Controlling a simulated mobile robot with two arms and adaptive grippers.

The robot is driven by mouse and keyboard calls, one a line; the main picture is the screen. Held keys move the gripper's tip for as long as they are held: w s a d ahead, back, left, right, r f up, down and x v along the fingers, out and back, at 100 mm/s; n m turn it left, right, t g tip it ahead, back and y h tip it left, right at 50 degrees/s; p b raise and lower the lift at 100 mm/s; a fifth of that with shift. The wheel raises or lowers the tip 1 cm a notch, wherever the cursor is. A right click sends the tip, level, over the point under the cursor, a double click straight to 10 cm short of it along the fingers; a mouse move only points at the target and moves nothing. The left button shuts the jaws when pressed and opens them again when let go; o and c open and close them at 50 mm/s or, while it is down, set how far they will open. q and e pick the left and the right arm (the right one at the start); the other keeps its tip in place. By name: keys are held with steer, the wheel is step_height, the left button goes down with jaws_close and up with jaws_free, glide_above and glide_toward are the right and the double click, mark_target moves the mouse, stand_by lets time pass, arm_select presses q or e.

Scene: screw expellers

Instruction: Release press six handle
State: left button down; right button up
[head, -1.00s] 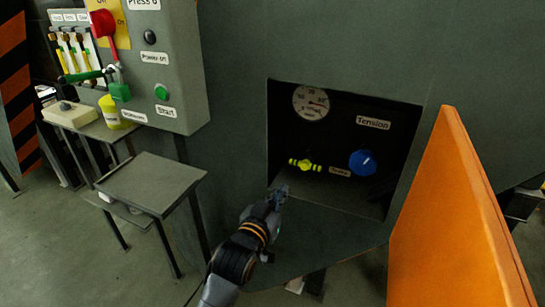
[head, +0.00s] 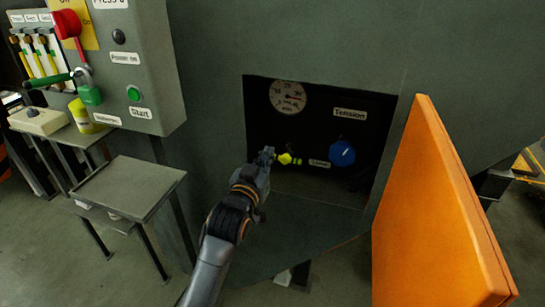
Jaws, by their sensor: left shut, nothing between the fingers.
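My left gripper (head: 266,154) is shut and empty at the left end of the handle and covers that end in the head view. I cannot tell whether it touches the handle. A blue Tension knob (head: 342,153) is to the right of the handle, and a round white gauge (head: 288,97) is above it. My right gripper is not in view.
An orange door (head: 430,215) stands open at the right of the recess.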

mark_target(287, 156)
arm_select(q)
steer(key=w, duration=0.1)
steer(key=w+d+f, duration=0.1)
steer(key=w+f, duration=0.1)
steer(key=w, duration=0.1)
steer(key=shift+w+d+f, duration=0.1)
steer(key=shift+d+f, duration=0.05)
steer(key=shift+f, duration=0.1)
steer(key=shift+w+f, duration=0.15)
steer(key=shift+f, duration=0.55)
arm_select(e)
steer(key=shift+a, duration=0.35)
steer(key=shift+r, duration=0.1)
